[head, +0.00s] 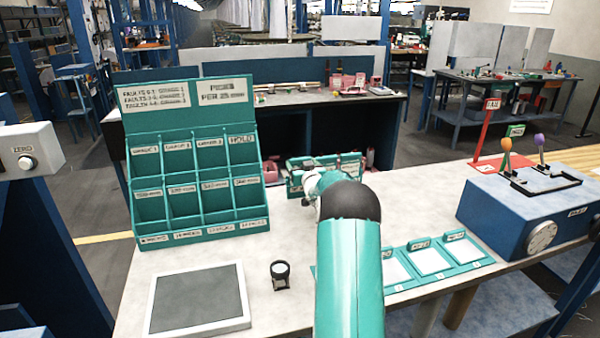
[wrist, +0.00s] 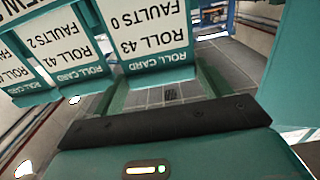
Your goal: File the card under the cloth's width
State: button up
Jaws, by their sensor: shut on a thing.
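In the wrist view my gripper (wrist: 163,80) is shut on a white roll card (wrist: 148,28) with a teal edge, printed "ROLL 43" and "FAULTS 0". The card appears upside down in this view, and its upper part is cut off. In the head view a teal pigeonhole rack (head: 197,175) stands at the left of the table, with grade and HOLD labels above several slots. Its smaller labels are hard to read.
A teal card holder (head: 296,180) stands at the table's back edge, partly behind my arm. A grey-topped tray (head: 198,300), a small black magnifier (head: 281,275), teal card frames (head: 430,261) and a blue box with levers (head: 525,212) occupy the table (head: 425,205).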

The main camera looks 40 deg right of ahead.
jog(key=shift+r, duration=0.3)
notch_tip(320, 180, up, 6)
jog(key=shift+r, duration=0.2)
dwell(0.4)
